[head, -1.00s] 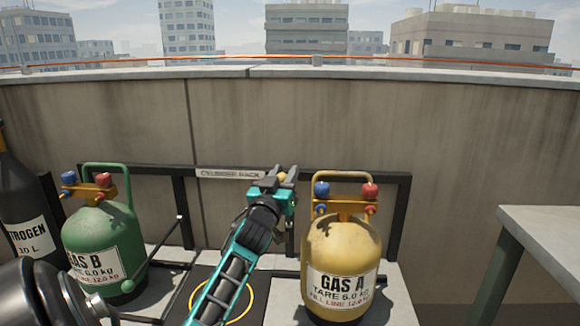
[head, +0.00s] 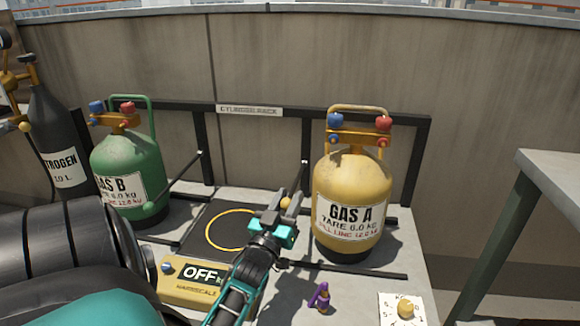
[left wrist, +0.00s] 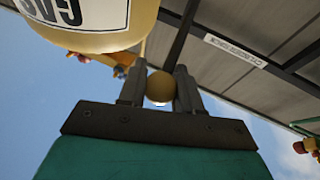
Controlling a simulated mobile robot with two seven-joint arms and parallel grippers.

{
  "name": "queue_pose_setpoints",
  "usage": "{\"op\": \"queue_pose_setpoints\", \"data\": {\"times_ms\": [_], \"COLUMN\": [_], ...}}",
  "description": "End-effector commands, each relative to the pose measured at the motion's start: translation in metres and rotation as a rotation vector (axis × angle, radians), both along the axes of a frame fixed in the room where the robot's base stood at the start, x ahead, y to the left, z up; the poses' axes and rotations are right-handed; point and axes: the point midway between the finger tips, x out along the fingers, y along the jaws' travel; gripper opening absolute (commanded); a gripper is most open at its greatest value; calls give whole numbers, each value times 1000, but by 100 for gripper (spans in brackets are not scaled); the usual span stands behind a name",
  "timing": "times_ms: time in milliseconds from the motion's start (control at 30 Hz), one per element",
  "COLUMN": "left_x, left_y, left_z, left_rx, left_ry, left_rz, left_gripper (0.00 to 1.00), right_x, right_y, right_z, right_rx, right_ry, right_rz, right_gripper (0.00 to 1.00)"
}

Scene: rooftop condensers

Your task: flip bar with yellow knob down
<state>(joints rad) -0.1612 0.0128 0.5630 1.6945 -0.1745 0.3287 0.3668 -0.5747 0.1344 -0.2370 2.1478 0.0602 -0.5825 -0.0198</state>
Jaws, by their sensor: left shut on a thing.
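The yellow knob (head: 286,202) is between the fingers of my left gripper (head: 280,201), which is shut on it in front of the cylinder rack, just left of the yellow GAS A cylinder. In the left wrist view the round knob (left wrist: 160,87) sits between the two fingertips (left wrist: 160,90). The dark bar (left wrist: 181,38) runs away from the knob there. In the head view the bar (head: 302,178) slopes from the rack post down toward the gripper, partly hidden by the fingers. My right gripper is not in view.
The GAS A cylinder (head: 349,190) stands close right of the gripper. A yellow scale display reading OFF (head: 198,273), a purple figure-like item (head: 319,298) and a dial plate (head: 390,310) are in front.

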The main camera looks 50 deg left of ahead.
Motion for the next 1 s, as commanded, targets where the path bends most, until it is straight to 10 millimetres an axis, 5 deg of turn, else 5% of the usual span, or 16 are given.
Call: {"op": "queue_pose_setpoints", "data": {"times_ms": [200, 700, 733, 1000], "left_x": [-1, -1, -1, -1], "left_y": [-7, -8, -8, -6], "left_z": [-16, -18, -18, -18], "left_rx": [33, 44, 44, 44], "left_ry": [-42, -54, -54, -53], "left_rz": [-9, -10, -10, -7], "left_gripper": [0, 0, 34, 58], "right_x": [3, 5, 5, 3], "right_y": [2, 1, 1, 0], "right_z": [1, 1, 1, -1], "right_rx": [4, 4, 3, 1], "right_ry": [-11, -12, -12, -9], "right_rz": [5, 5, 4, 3], "right_gripper": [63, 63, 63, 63]}}
